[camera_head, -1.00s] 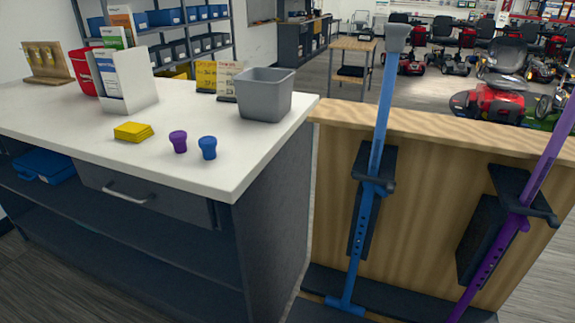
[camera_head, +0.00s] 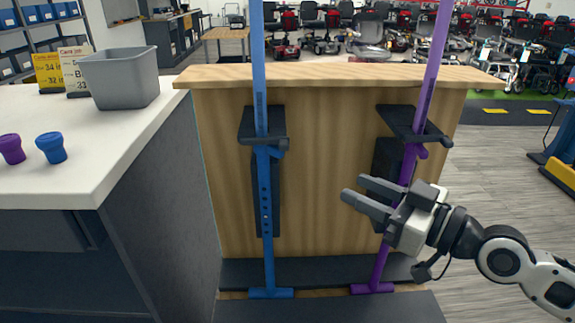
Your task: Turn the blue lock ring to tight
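A blue pole (camera_head: 265,200) stands upright in a black holder on the wooden panel, with a row of holes down its lower part. A blue collar with a small lever, which looks like the blue lock ring (camera_head: 272,148), sits around the pole just below the black bracket. I cannot tell from here whether it is tight. My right gripper (camera_head: 354,187) is right of the blue pole and lower than the ring, in front of the purple pole (camera_head: 381,262). Its fingers point left, apart and empty. My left gripper is out of view.
The wooden panel (camera_head: 330,215) stands behind both poles, with black brackets (camera_head: 408,124) sticking out. The white counter (camera_head: 90,180) at left holds a grey bin (camera_head: 121,80), a purple tip (camera_head: 11,148) and a blue tip (camera_head: 51,147).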

